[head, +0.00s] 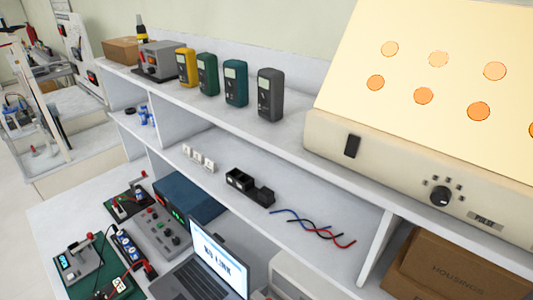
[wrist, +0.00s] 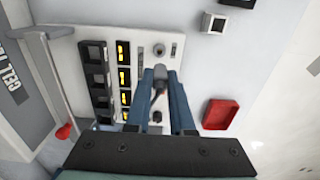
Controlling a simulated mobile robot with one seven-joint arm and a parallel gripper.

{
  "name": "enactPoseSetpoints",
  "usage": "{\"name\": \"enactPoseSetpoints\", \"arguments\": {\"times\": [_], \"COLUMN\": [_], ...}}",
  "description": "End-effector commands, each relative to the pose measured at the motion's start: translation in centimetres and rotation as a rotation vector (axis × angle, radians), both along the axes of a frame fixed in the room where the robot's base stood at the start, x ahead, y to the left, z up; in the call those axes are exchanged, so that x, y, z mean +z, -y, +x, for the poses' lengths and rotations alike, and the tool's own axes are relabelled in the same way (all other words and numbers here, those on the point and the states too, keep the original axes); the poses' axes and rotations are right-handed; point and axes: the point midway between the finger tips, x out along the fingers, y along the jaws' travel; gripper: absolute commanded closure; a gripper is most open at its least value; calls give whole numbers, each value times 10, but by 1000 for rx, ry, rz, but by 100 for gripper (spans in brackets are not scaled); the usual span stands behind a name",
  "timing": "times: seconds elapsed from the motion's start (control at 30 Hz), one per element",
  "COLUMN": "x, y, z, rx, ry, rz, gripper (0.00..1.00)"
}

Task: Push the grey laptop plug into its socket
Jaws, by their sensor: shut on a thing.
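In the wrist view, my gripper (wrist: 161,73) has its two blue fingers closed around a small dark grey plug (wrist: 161,79). A red bit shows on or just behind the plug, between the fingers. The fingers reach over a pale panel (wrist: 172,47). A round socket-like fitting (wrist: 159,50) sits on this panel just beyond the plug; I cannot tell whether the two touch. The gripper is not seen in the head view. There, an open laptop (head: 217,262) stands at the bottom, with text on its screen.
In the wrist view, black blocks (wrist: 96,75) and yellow displays (wrist: 123,75) line the panel's left. A lever with a red knob (wrist: 63,131) stands further left. A red tray (wrist: 220,114) lies right. The head view shows shelves with several meters (head: 270,95) and twisted wires (head: 315,228).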

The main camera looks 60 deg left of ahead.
Motion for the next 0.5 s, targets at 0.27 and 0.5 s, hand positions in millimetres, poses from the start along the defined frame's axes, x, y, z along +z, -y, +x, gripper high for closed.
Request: {"name": "enactPoseSetpoints", "arguments": {"times": [0.27, 0.5], "x": [-15, -39], "y": [0, 0], "z": [0, 0], "rx": [1, 1], "ry": [0, 1], "rz": [0, 0], "gripper": [100, 100]}}
